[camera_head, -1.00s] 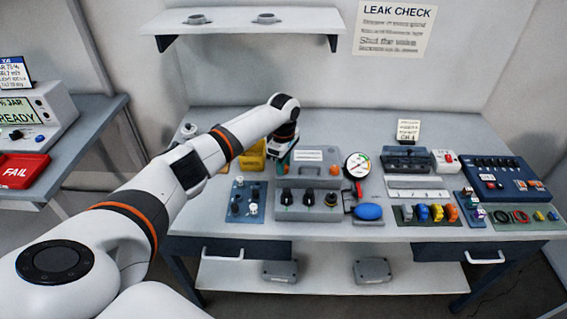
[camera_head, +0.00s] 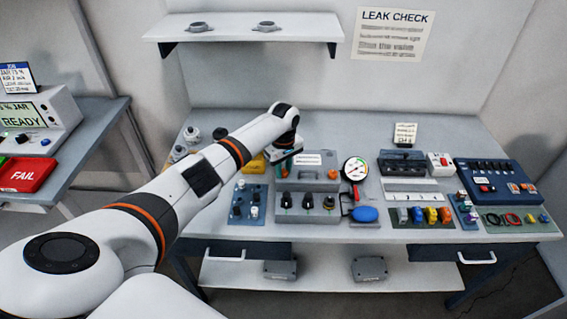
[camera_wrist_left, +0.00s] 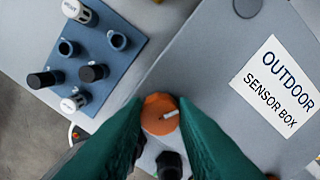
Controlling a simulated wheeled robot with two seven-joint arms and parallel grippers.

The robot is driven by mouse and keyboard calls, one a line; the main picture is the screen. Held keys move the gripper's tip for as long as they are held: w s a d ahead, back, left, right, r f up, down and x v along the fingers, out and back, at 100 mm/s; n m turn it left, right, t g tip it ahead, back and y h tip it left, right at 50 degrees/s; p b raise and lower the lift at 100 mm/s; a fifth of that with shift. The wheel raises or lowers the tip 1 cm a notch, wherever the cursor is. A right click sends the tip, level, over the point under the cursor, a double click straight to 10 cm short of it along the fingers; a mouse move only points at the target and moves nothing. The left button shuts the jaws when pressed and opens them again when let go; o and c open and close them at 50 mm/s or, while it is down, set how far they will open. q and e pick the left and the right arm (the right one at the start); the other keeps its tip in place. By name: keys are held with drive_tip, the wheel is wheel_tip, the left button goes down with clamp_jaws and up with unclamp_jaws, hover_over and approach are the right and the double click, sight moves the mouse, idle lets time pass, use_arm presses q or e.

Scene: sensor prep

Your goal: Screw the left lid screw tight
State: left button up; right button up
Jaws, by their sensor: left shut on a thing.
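The grey sensor box (camera_head: 312,185) lies on the bench, its lid labelled "Outdoor Sensor Box" in the left wrist view (camera_wrist_left: 240,60). The left lid screw (camera_wrist_left: 158,114) is an orange round head with a white mark, at the lid's edge. My left gripper (camera_wrist_left: 160,104) has its green fingers shut on that screw, one on each side. The other orange lid screw (camera_head: 333,173) shows at the right of the lid. How deep the left screw sits cannot be told.
A blue tray (camera_head: 262,199) with several connectors is left of the box. Several black knobs (camera_head: 286,200) line the box's front. A pressure gauge (camera_head: 356,169) and blue bulb (camera_head: 364,214) stand to its right. More trays fill the bench's right side.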

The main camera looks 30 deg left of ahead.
use_arm(q)
drive_tip(key=m+p, duration=0.1)
drive_tip(key=m, duration=0.2)
drive_tip(key=shift+m, duration=0.4)
drive_tip(key=m+p, duration=0.1)
drive_tip(key=m, duration=0.2)
drive_tip(key=shift+m, duration=0.3)
drive_tip(key=m, duration=0.3)
drive_tip(key=shift+m, duration=0.3)
drive_tip(key=m, duration=0.3)
drive_tip(key=shift+m, duration=0.3)
drive_tip(key=m, duration=0.3)
drive_tip(key=shift+m, duration=0.3)
drive_tip(key=m, duration=0.4)
drive_tip(key=shift+m, duration=0.3)
drive_tip(key=m, duration=0.4)
drive_tip(key=shift+m, duration=0.3)
drive_tip(key=shift+d+m+b, duration=0.1)
drive_tip(key=shift+m+b, duration=0.3)
drive_tip(key=shift+m, duration=1.2)
